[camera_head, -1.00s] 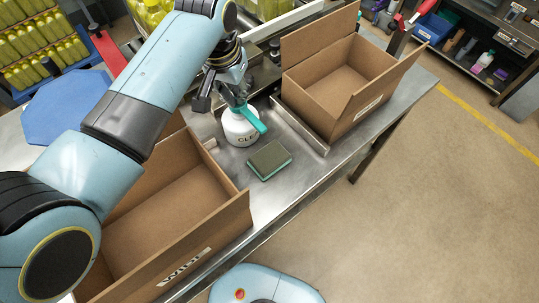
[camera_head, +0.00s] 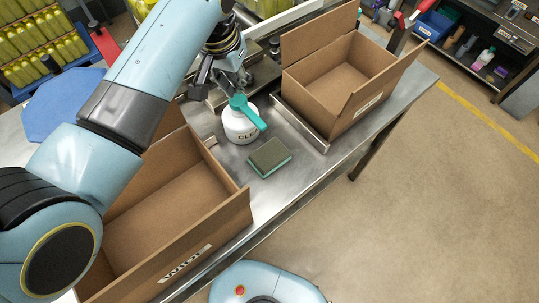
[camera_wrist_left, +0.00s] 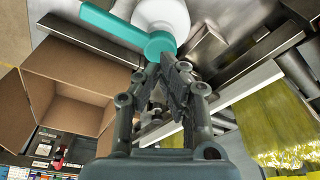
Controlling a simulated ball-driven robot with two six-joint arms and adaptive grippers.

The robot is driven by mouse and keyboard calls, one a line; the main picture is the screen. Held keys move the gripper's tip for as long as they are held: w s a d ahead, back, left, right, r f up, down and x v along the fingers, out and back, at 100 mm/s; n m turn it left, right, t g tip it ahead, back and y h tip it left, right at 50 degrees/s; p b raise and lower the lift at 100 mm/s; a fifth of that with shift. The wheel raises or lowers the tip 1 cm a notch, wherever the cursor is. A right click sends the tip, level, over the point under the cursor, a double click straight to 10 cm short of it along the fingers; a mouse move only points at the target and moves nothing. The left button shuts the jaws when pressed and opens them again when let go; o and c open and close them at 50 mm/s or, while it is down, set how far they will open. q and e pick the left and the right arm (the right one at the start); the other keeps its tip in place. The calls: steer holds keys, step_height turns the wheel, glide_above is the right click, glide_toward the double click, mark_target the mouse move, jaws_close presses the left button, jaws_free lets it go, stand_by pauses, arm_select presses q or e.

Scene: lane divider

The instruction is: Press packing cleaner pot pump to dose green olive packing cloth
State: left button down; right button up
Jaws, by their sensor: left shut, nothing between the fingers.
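The white cleaner pot (camera_head: 239,126) with a teal pump head (camera_head: 247,110) stands upright on the metal bench between two cartons. The pump spout points toward the green olive cloth pad (camera_head: 269,157), which lies flat in front of the pot, apart from it. In the left wrist view the pot (camera_wrist_left: 163,20) and its teal pump (camera_wrist_left: 130,40) show at the top. My left gripper (camera_head: 226,84) is shut and empty, just behind and above the pump head; it also shows in the left wrist view (camera_wrist_left: 160,72). Whether it touches the pump is unclear. My right gripper is out of view.
An open carton (camera_head: 225,231) stands at the front left and another (camera_head: 335,112) at the back right. A metal rail (camera_head: 301,127) runs beside the right carton. Bare bench lies around the pad. Yellow bottles (camera_head: 36,48) stand at the back left.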

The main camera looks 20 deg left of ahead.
arm_select(q)
steer(key=shift+r, duration=2.8)
